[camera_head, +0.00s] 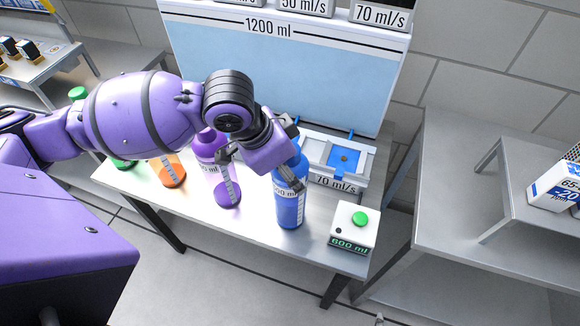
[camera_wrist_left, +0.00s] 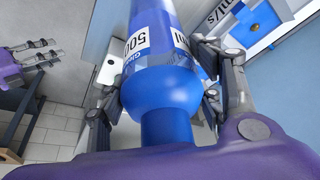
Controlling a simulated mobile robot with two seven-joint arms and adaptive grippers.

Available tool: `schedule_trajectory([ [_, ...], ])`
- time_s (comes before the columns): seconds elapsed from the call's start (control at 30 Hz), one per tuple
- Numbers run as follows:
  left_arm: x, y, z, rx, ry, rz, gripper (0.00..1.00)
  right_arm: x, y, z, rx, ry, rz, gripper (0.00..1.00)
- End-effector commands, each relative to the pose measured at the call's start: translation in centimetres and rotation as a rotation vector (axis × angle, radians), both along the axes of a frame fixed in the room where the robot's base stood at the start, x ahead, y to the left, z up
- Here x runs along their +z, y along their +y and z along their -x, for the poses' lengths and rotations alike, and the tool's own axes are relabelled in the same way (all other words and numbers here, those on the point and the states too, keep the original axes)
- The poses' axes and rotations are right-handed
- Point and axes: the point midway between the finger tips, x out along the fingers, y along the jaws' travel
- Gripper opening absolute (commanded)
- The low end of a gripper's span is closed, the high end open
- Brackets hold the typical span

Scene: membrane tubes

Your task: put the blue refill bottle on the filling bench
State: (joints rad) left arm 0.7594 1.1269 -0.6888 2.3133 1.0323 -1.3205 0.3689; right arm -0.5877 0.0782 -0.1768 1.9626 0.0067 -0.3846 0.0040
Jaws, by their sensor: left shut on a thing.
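The blue bottle (camera_head: 290,205), labelled 500 ml, is upright at the front right of the grey metal bench (camera_head: 255,240). Its base is at or just above the benchtop; I cannot tell if it touches. My left gripper (camera_head: 268,160) reaches in from the left and is shut on the bottle's upper part. In the left wrist view the bottle's blue shoulder and neck (camera_wrist_left: 165,95) sit between the fingers. A gripper, apparently my right (camera_wrist_left: 35,62), shows at that view's left edge, away from the bottle; its opening is unclear.
A purple bottle (camera_head: 228,190), an orange one (camera_head: 172,172) and a green one (camera_head: 122,163) stand left of the blue bottle. A white 600 ml box with a green button (camera_head: 354,228) is to its right. Behind are a 70 ml/s holder (camera_head: 338,183) and a 1200 ml tank (camera_head: 280,75).

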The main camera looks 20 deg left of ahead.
Motion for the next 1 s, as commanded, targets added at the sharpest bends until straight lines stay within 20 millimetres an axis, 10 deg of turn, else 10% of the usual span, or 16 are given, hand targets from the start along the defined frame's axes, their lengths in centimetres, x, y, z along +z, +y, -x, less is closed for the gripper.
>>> schedule_trajectory([
  [0.13,0.1,-0.1,-0.1,0.000,-0.005,0.002,0.00,0.3,0.1,-0.2,0.000,-0.006,-0.003,0.40],
  [0.17,-0.1,0.0,0.0,0.000,-0.002,0.001,0.61,0.3,0.1,-0.2,0.000,-0.006,-0.003,0.40],
  [0.3,-0.1,0.0,0.0,0.000,-0.001,0.000,0.79,0.2,0.1,0.0,0.001,-0.003,-0.002,0.40],
  [0.7,0.3,0.1,0.0,0.000,-0.003,0.000,0.79,-0.6,-0.5,1.1,0.011,0.021,0.011,0.40],
  [1.0,5.6,1.6,1.3,0.001,-0.009,-0.001,0.79,0.8,-0.2,-0.1,0.009,-0.005,0.005,0.40],
])
